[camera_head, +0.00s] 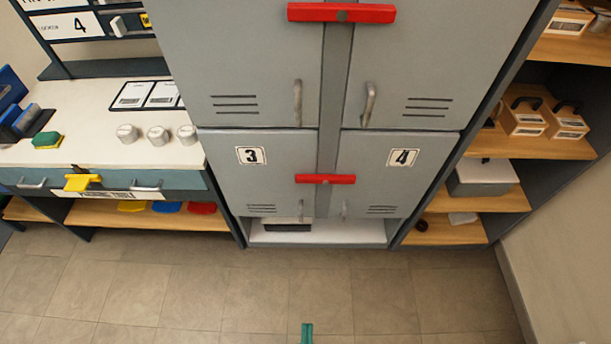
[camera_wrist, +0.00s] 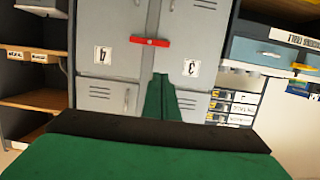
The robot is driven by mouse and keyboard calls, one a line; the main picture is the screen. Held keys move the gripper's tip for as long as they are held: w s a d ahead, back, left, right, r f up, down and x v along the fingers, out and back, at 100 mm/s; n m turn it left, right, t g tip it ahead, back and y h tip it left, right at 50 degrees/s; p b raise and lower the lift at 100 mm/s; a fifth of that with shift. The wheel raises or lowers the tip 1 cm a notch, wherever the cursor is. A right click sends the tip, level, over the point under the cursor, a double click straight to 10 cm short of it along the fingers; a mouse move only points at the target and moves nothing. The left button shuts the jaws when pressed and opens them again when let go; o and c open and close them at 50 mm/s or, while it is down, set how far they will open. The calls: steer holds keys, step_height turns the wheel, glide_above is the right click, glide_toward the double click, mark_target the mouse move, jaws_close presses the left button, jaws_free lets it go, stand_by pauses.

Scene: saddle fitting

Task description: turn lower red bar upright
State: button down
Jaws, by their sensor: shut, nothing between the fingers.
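The lower red bar (camera_head: 325,179) lies level across the grey post between doors 3 and 4 of the locker. It also shows in the wrist view (camera_wrist: 150,42), where the scene is upside down; there it lies nearly level across the post. My gripper (camera_head: 307,328) shows only as a small green tip at the bottom edge of the head view, in front of the locker and apart from the bar. In the wrist view my green fingers (camera_wrist: 162,98) are together, with nothing between them.
An upper red bar (camera_head: 341,13) lies level across the post between the upper doors. Door handles (camera_head: 368,104) stick out nearby. A workbench (camera_head: 90,150) stands left and wooden shelves (camera_head: 535,147) stand right. The tiled floor (camera_head: 250,290) before the locker is clear.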

mark_target(325, 179)
steer(key=f+x, duration=0.2)
steer(key=x, duration=1.6)
steer(key=w+r, duration=0.2)
steer(key=w, duration=0.8)
steer(key=w+r, duration=0.2)
steer(key=w, duration=0.8)
steer(key=shift+w+a+r, duration=0.15)
steer(key=shift+w+a, duration=0.2)
steer(key=shift+a, duration=0.05)
steer(key=x, duration=1)
steer(key=shift+w, duration=0.1)
step_height(325, 179, down, 3)
steer(key=shift+r, duration=0.15)
steer(key=shift+f, duration=0.75)
